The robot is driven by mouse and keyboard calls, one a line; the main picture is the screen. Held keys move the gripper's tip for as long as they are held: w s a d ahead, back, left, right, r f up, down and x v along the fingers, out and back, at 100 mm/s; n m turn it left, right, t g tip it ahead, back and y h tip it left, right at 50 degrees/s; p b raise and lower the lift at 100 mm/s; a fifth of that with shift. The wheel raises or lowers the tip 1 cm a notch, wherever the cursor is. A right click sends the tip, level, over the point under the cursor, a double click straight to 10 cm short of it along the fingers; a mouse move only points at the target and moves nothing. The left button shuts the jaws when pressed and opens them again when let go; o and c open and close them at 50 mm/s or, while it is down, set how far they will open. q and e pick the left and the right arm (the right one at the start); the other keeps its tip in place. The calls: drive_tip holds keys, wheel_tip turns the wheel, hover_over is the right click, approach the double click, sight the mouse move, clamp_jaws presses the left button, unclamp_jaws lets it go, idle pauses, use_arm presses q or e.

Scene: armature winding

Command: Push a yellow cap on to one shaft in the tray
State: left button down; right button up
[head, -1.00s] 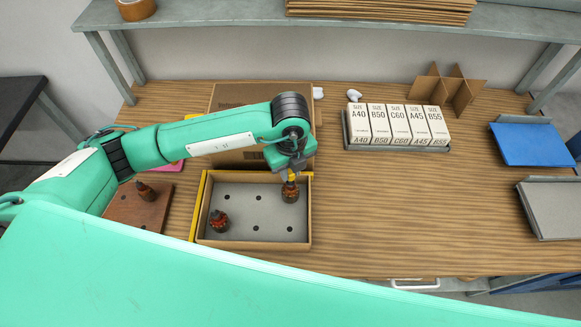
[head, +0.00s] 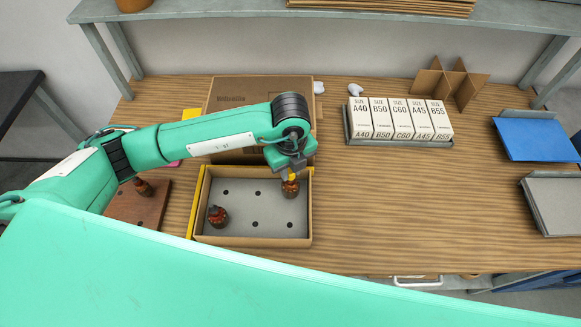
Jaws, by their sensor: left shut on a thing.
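The tray (head: 254,240) is an open brown box with a grey insert that has several dark holes. One copper-wound armature (head: 217,217) stands in its left front part, with a dark top. Another armature (head: 290,190) stands at its right back corner, under my left gripper (head: 290,174). My left gripper points down and is shut on a yellow cap (head: 290,178), right at the top of that armature's shaft. I cannot tell how far the cap sits on the shaft. My right gripper is not in view.
A third armature (head: 143,188) stands on a brown wooden board (head: 135,212) left of the tray. The table's middle right is clear.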

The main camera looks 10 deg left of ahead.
use_arm(q)
drive_tip(key=c, duration=1.2)
unclamp_jaws()
drive_tip(key=shift+r, duration=0.55)
wheel_tip(320, 180, up, 13)
drive_tip(key=b, duration=0.3)
drive_tip(key=shift+f, duration=0.1)
